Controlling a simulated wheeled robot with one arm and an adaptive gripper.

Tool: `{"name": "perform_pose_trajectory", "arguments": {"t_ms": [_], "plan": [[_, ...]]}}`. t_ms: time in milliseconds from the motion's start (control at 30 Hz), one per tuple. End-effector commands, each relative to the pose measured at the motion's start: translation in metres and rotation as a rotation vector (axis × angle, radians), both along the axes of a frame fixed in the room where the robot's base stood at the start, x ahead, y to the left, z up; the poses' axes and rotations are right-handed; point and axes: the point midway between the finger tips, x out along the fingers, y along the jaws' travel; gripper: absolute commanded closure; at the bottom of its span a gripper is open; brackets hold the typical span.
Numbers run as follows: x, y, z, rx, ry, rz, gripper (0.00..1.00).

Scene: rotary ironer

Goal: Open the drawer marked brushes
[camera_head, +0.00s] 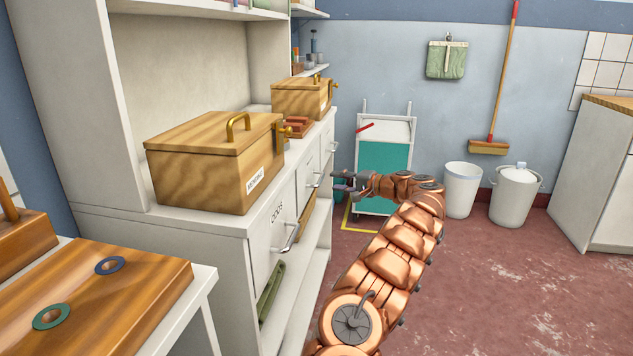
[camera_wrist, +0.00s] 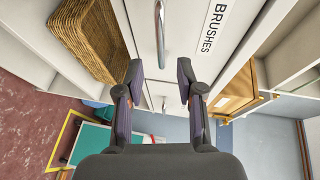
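The drawer marked BRUSHES has a white front (camera_wrist: 183,28) and shows close up in the wrist view, with its label (camera_wrist: 213,27) readable. Its silver bar handle (camera_wrist: 160,35) lies ahead of my gripper (camera_wrist: 159,70), in line with the gap between the fingertips. The fingers are apart with nothing between them, and the handle appears beyond the tips. The drawer looks closed. In the head view my gripper (camera_head: 340,181) is in front of the row of drawers, near a middle drawer handle (camera_head: 312,182). The label there is not readable.
Another drawer (camera_head: 272,240) with its own handle is nearer in the row. A wicker basket (camera_wrist: 88,38) sits on the shelf below. Wooden boxes (camera_head: 205,165) stand on the counter. A teal-panelled cart (camera_head: 383,172) stands behind my gripper. Floor (camera_head: 500,270) to the right is clear.

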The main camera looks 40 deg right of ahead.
Motion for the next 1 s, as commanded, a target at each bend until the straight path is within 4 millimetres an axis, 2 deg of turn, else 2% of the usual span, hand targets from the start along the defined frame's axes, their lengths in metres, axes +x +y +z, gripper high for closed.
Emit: {"name": "perform_pose_trajectory", "arguments": {"t_ms": [200,400,600,833,867,1000], "plan": [[0.033,0.01,-0.008,0.0,0.002,0.009,0.63],[0.055,0.013,-0.011,-0.002,0.003,0.003,0.63],[0.064,0.014,-0.011,-0.001,0.0,0.001,0.63],[0.064,0.014,-0.011,0.0,0.0,0.001,0.63],[0.064,0.014,-0.011,0.0,0.0,0.001,0.64],[0.064,0.014,-0.012,0.0,0.0,0.001,0.78]]}}
